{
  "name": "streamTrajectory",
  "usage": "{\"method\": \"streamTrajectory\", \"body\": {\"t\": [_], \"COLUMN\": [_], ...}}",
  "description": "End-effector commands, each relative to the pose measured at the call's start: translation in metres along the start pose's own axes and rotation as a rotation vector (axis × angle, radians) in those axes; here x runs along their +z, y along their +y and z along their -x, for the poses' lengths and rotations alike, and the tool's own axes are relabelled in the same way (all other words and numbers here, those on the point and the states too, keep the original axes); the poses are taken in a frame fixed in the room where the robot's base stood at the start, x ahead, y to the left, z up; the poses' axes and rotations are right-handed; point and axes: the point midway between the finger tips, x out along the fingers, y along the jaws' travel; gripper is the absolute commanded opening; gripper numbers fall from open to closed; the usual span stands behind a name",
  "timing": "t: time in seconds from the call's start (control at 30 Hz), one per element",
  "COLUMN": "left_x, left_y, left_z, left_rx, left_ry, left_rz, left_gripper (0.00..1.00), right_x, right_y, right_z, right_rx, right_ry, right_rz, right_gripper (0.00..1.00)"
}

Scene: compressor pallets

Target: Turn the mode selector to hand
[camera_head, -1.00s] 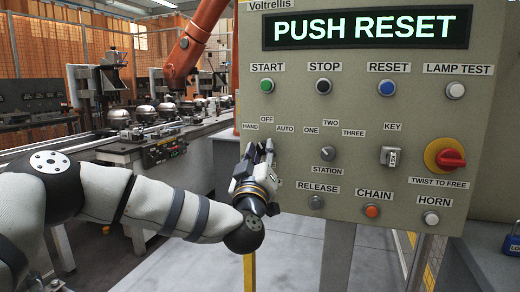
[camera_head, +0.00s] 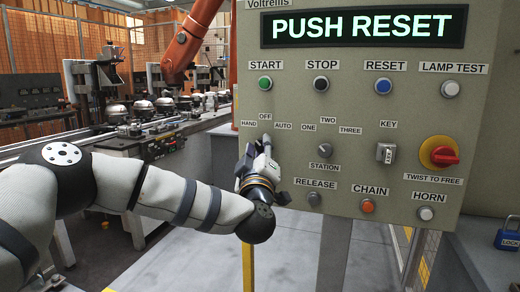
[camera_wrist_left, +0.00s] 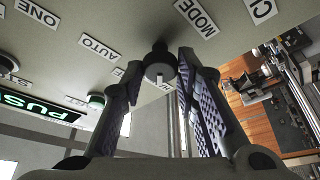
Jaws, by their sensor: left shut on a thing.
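The mode selector (camera_head: 266,138) is a small dark knob on the grey-green control panel (camera_head: 355,165), below the HAND, OFF and AUTO labels. My left gripper (camera_head: 262,149) is at the selector, reaching up from below. In the left wrist view the selector (camera_wrist_left: 160,63) sits between my two finger pads at their tips, and the gripper is shut on it. The fingers partly cover it in the head view, and I cannot tell clearly which label it points to. My right gripper is not in view.
The display (camera_head: 363,27) reads PUSH RESET. The station selector (camera_head: 325,150), key switch (camera_head: 386,153), release button (camera_head: 314,199) and red twist-to-free knob (camera_head: 444,156) are on the same panel. A conveyor line (camera_head: 150,140) with an orange robot arm (camera_head: 190,45) stands behind on the left.

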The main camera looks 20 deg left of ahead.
Motion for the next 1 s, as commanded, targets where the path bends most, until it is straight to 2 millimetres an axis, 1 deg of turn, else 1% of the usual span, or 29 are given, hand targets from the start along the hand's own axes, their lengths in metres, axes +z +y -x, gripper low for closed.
{"method": "streamTrajectory", "body": {"t": [0.07,0.1,0.17,0.43,0.53,0.57,0.67,0.7,0.8,0.9,1.0], "left_x": [0.001,0.001,0.001,0.000,0.001,0.001,0.001,0.001,0.001,0.001,0.001], "left_y": [0.000,0.000,0.000,0.000,0.000,0.000,0.001,0.000,0.001,0.000,0.000], "left_z": [0.000,0.000,0.000,0.000,0.008,0.013,0.039,0.051,0.078,0.100,0.114], "left_rx": [0.000,0.000,0.000,0.001,0.001,0.002,0.002,0.002,0.002,0.002,0.001], "left_ry": [-0.002,-0.002,-0.002,-0.001,-0.003,-0.004,-0.006,-0.006,-0.006,-0.005,-0.004], "left_rz": [-0.001,-0.001,-0.001,-0.001,-0.001,-0.001,-0.001,-0.002,-0.002,-0.002,-0.001], "left_gripper": [0.00,0.35,0.47,0.47,0.47,0.47,0.47,0.47,0.47,0.47,0.47], "right_x": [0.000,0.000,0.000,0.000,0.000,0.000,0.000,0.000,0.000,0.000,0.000], "right_y": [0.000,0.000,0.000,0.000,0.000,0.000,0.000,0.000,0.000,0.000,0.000], "right_z": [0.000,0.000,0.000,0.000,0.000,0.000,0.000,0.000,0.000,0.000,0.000], "right_rx": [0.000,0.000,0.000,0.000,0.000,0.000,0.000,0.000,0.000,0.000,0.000], "right_ry": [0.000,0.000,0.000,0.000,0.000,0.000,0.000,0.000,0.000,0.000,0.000], "right_rz": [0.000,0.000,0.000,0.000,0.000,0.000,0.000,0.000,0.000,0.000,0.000], "right_gripper": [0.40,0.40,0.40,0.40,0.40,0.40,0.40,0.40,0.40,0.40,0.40]}}
